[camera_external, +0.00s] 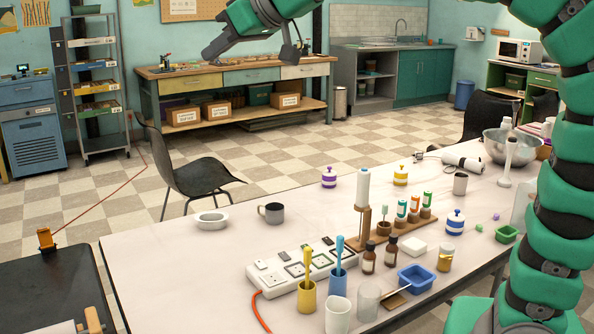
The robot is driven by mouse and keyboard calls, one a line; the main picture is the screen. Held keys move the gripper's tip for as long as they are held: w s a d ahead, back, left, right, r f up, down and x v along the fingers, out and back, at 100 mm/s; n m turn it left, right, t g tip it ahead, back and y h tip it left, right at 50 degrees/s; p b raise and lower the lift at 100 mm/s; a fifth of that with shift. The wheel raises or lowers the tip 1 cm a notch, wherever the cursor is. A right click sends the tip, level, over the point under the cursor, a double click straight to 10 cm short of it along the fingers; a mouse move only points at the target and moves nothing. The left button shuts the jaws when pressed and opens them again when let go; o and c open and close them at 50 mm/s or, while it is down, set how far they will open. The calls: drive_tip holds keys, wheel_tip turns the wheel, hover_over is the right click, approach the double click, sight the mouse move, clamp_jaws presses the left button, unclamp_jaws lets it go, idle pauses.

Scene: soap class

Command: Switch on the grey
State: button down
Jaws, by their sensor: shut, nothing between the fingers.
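A white power strip (302,270) lies on the near left part of the white table, with an orange cord running from its left end. Several sockets sit in a row along its top, one with a green outline and others with dark or pale outlines. Small dark pieces, perhaps switches, show along its far edge. I cannot tell which is grey or the state of any switch. My gripper (213,54) is shut and empty, high at the top of the view, well above and apart from the strip. A yellow cup (307,298) with a yellow brush hides part of the strip's front.
A blue-brush cup (337,284), brown bottles (390,250), a blue tray (416,279) and a wooden bottle rack (410,227) crowd the strip's right. A grey mug (272,213) and a white dish (212,221) stand behind it. The table's left end is clear.

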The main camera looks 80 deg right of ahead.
drive_tip(key=w+d+f+m+g, duration=0.2)
drive_tip(key=w+d+f+g, duration=0.1)
drive_tip(key=d+f, duration=0.5)
drive_tip(key=m+g+y+p, duration=0.1)
drive_tip(key=m+g, duration=0.3)
drive_tip(key=g, duration=0.3)
hover_over(282, 253)
drive_tip(key=s+a, duration=0.1)
wheel_tip(282, 253, down, 31)
drive_tip(key=shift+s+a+f, duration=0.15)
drive_tip(key=shift+s+f, duration=0.05)
drive_tip(key=f, duration=0.9)
drive_tip(key=w+d+f, duration=0.1)
drive_tip(key=f, duration=0.4)
drive_tip(key=shift+w+d, duration=0.1)
